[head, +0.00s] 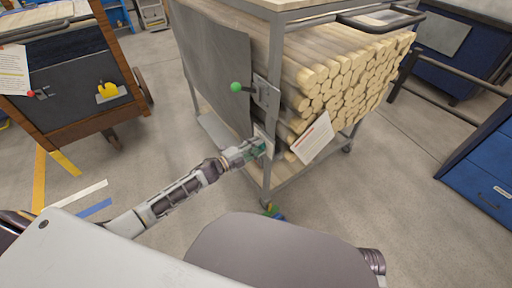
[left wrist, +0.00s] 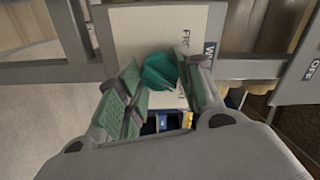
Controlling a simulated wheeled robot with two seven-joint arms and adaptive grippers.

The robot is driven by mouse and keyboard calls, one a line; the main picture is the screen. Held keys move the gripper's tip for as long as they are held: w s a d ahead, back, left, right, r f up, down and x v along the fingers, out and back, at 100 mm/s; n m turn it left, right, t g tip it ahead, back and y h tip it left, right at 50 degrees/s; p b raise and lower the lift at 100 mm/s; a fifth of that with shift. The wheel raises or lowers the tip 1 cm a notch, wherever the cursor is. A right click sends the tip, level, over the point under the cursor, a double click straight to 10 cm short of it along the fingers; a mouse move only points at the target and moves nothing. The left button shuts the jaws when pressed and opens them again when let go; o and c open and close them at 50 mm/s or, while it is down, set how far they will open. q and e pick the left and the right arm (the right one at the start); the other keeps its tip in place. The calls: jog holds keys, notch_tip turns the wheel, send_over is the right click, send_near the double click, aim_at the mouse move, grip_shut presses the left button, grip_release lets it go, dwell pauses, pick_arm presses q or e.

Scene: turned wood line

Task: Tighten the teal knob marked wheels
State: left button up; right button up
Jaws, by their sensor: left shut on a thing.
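My right gripper is not in view.
The metal cart (head: 262,180) holds many pale wooden rods (head: 340,85). A green-balled lever (head: 236,87) stands out above my left gripper, and a paper sheet (head: 312,138) hangs at right. A wooden cart (head: 75,80) stands left and blue drawers (head: 485,170) right.

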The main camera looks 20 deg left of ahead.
pick_arm(q)
jog(key=shift+m, duration=0.9)
jog(key=shift+o, duration=0.2)
jog(key=shift+c, duration=0.2)
jog(key=o, duration=1)
jog(key=shift+o, duration=0.2)
jog(key=v, duration=1.2)
